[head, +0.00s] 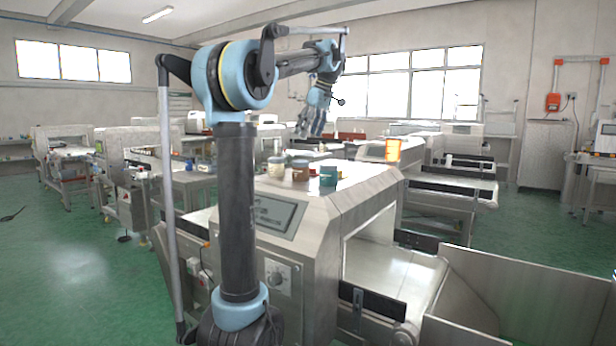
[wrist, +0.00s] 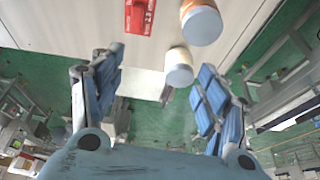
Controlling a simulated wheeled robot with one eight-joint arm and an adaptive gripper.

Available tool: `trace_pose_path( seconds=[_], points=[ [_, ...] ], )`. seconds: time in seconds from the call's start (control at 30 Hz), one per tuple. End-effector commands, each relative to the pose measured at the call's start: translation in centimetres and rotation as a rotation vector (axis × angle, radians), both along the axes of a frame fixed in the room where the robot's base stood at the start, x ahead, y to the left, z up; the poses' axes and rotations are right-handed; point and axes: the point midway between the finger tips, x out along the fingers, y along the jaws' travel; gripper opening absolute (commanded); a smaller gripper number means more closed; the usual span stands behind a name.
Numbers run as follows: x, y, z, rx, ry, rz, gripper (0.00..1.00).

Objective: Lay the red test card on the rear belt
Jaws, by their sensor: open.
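A flat red piece (wrist: 139,17), which may be the red test card, lies on a pale surface at the top edge of the wrist view. It is partly cut off there. I cannot pick it out surely in the head view. My gripper (head: 317,134) is raised over the area behind the near machine. A belt (head: 455,190) at the rear right may be the rear belt.
A white-topped cylinder (wrist: 179,66) and a larger orange-and-white jar (wrist: 201,22) stand beside the red piece. The near metal detector (head: 345,195) carries a jar (head: 276,167) and a teal box (head: 328,176). Green floor is open at left.

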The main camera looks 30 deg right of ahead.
Motion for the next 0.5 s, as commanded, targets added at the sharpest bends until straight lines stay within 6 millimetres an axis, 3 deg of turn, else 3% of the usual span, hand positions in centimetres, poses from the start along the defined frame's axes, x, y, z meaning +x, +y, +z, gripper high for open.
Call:
trace_pose_path(
  seconds=[0.03,0.2,0.37,0.5],
  points=[
    [-0.3,-1.7,0.6,-0.003,-0.009,0.001,0.68],
    [-1.0,-4.7,1.7,-0.009,-0.031,0.021,0.68],
    [-1.1,-5.5,1.5,-0.011,-0.036,0.028,0.68],
    [-0.4,-5.2,-0.2,-0.012,-0.036,0.030,0.68]
  ],
)
